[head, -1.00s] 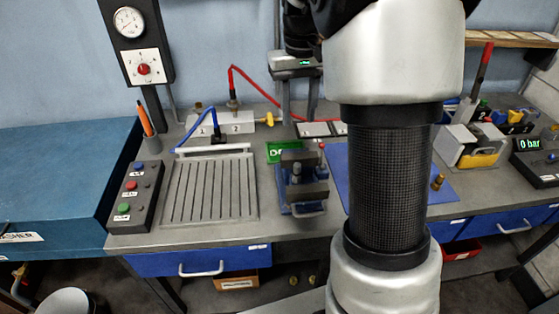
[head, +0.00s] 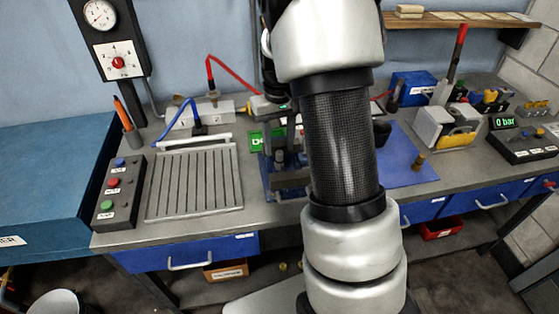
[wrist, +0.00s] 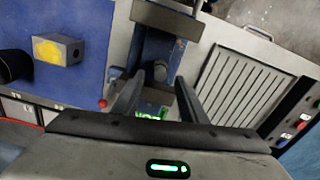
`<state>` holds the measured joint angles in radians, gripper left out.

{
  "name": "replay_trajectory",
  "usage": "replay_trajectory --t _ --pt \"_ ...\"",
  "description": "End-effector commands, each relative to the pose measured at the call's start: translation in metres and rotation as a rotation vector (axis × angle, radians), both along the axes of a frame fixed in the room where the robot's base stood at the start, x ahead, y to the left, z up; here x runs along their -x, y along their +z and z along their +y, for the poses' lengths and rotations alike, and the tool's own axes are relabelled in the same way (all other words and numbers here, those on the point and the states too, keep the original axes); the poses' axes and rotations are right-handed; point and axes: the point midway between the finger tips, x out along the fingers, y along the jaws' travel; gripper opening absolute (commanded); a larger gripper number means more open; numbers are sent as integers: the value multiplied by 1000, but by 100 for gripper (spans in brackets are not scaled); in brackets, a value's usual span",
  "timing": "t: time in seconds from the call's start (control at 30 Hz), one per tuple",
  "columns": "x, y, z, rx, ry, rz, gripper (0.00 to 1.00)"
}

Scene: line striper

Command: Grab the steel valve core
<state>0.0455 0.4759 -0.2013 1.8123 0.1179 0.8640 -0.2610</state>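A blue vice (head: 287,183) with grey jaws stands on the bench, partly hidden behind my arm in the head view. A small grey round-topped piece, which looks like the steel valve core (wrist: 160,71), is upright in the vice (wrist: 151,48). My gripper (wrist: 157,97) is open, with its two fingers apart and nothing held between them. In the wrist view the fingers point towards the vice, and the grey piece lies between their lines, beyond the tips. I cannot tell the exact gap. In the head view my arm hides part of my gripper.
A ribbed grey tray (head: 196,184) lies left of the vice, with a button box (head: 118,192) beyond it. A blue mat (head: 402,150) with a small brass piece (head: 419,162) lies to the right. Red and blue hoses run behind.

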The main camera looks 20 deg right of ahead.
Motion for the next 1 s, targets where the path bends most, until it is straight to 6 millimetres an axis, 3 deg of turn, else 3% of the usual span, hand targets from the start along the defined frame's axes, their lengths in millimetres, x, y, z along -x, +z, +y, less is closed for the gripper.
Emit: replay_trajectory --t 0.23,0.53,0.77,1.0 --pt "3 -35 0 0 -1 3 39" --pt "3 -39 0 0 0 0 39" --pt "3 -39 0 0 0 0 0" --pt "2 -39 0 0 0 0 0"
